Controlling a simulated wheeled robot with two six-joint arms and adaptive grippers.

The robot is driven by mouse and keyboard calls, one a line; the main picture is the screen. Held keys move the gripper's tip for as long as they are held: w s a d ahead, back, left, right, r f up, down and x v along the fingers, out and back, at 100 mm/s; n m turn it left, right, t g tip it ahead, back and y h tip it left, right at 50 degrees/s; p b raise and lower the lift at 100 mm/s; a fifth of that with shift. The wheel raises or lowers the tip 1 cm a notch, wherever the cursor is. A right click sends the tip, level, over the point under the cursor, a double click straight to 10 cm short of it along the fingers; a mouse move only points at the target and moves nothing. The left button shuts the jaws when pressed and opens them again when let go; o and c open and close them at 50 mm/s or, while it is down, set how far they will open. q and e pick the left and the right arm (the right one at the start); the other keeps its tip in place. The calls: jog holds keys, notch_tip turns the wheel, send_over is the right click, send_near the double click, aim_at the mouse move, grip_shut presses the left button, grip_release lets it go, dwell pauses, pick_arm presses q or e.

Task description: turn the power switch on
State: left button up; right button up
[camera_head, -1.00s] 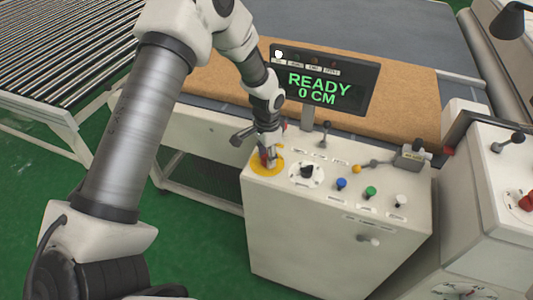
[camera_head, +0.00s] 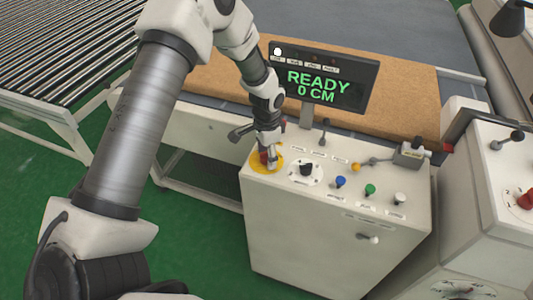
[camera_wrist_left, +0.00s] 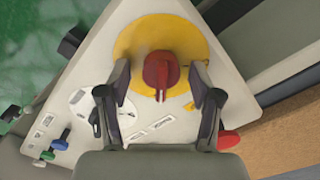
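The power switch is a red rotary knob (camera_wrist_left: 161,74) on a yellow round plate (camera_wrist_left: 185,35), at the far left corner of the white control box (camera_head: 330,235). In the head view the yellow plate (camera_head: 257,168) is partly hidden by my left gripper (camera_head: 267,158), which points down over it. In the left wrist view my left gripper (camera_wrist_left: 161,78) is open, with one finger on each side of the red knob and gaps between. The display (camera_head: 318,85) reads READY 0 CM, with a white light at its upper left. My right gripper is not in view.
A black knob (camera_head: 307,169) and blue (camera_head: 341,182), green (camera_head: 370,189) and white (camera_head: 399,198) buttons share the box top. A brown mattress (camera_head: 410,95) lies behind. Another control box (camera_head: 490,210) stands right, and a roller conveyor (camera_head: 60,50) is left.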

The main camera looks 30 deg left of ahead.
pick_arm(q)
jog(key=shift+r, duration=0.1)
notch_tip(320, 180, up, 12)
dwell(0.4)
dwell(0.4)
